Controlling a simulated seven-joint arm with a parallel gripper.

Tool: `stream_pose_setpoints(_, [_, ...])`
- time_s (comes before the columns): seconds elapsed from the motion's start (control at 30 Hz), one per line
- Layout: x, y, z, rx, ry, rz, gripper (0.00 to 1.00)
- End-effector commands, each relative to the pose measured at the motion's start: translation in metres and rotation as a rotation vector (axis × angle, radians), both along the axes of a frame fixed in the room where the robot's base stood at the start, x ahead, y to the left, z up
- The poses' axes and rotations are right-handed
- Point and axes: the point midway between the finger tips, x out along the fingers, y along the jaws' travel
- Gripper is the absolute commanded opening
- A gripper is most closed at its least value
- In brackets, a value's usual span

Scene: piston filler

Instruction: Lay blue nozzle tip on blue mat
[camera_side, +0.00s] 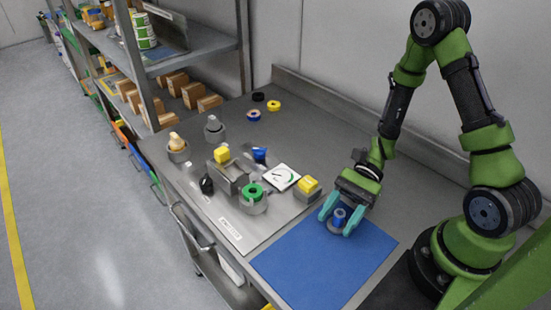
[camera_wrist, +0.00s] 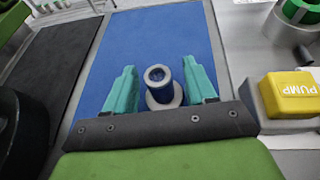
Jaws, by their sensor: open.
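The blue nozzle tip (camera_side: 338,217) is on the blue mat (camera_side: 315,270), near its far edge. It has a grey ring at its base and a round opening on top. In the wrist view the nozzle tip (camera_wrist: 158,85) stands between my two teal fingers, on the blue mat (camera_wrist: 150,40). My gripper (camera_side: 335,219) is open around it, with a gap on each side in the wrist view (camera_wrist: 160,88). Whether the base rests flat on the mat is hard to tell.
A yellow block marked PUMP (camera_wrist: 293,95) sits on a grey holder close to the mat's edge; it also shows in the side view (camera_side: 308,185). A green ring part (camera_side: 253,193) and a white dial plate (camera_side: 282,177) are farther left. Most of the mat's near part is clear.

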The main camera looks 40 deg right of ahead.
Motion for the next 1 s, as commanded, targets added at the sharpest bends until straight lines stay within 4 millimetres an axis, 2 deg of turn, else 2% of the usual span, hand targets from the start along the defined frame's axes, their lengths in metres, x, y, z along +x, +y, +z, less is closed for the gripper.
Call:
stream_pose_setpoints(0.17, [0.000,0.000,0.003,-0.001,-0.001,0.000,0.55])
stream_pose_setpoints(0.23, [0.002,-0.007,0.005,-0.001,-0.003,-0.003,0.55])
stream_pose_setpoints(0.7, [0.013,-0.092,0.040,-0.002,-0.003,-0.003,0.55])
stream_pose_setpoints(0.87, [0.014,-0.107,0.047,-0.002,-0.002,0.000,0.55])
stream_pose_setpoints(1.0, [0.015,-0.107,0.056,-0.049,-0.040,0.042,0.55])
